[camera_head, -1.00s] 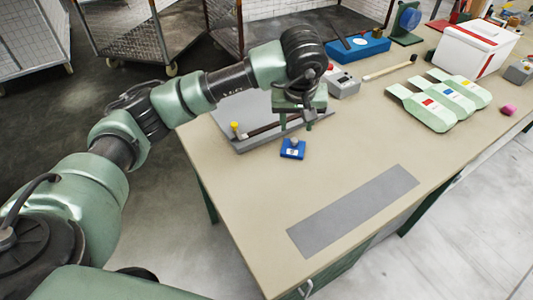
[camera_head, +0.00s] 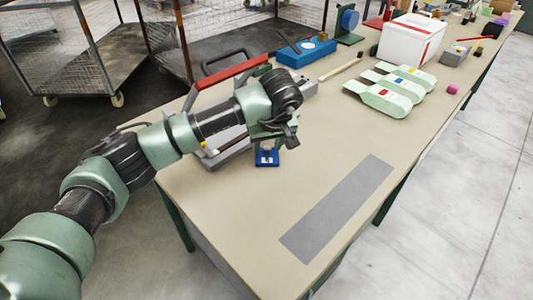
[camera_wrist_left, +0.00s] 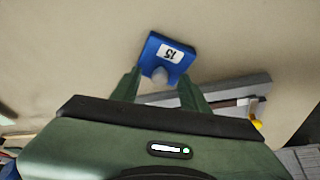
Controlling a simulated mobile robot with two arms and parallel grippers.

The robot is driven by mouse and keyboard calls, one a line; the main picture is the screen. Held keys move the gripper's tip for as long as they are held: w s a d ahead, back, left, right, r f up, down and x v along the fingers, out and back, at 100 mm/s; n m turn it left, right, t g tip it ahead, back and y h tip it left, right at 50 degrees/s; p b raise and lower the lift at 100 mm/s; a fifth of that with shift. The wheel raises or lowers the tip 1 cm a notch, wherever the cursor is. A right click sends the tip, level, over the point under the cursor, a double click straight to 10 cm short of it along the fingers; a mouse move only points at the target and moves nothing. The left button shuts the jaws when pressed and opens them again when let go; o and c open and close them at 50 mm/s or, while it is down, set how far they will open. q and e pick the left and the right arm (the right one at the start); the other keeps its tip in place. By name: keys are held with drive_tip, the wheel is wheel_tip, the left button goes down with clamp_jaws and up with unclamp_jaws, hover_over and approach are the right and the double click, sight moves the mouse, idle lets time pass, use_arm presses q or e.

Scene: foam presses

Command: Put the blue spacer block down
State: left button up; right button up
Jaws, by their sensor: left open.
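The blue spacer block (camera_head: 267,158) sits on the beige table beside the grey base of a foam press (camera_head: 232,152). In the left wrist view the block (camera_wrist_left: 170,52) shows a white label reading 15 and a grey knob. My left gripper (camera_head: 268,145) is just above the block, fingers pointing down. In the wrist view the open fingers (camera_wrist_left: 159,75) stand on either side of the knob, with gaps visible. My arm hides part of the press. My right gripper is in no view.
A red press handle (camera_head: 232,72) stands behind my arm. A blue box (camera_head: 305,52), green-white pouches (camera_head: 385,95) and a white box with red trim (camera_head: 411,40) lie farther back. A flat grey strip (camera_head: 337,210) lies at front right, with clear table around it.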

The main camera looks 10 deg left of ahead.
use_arm(q)
clamp_jaws()
drive_tip(key=shift+w, duration=0.1)
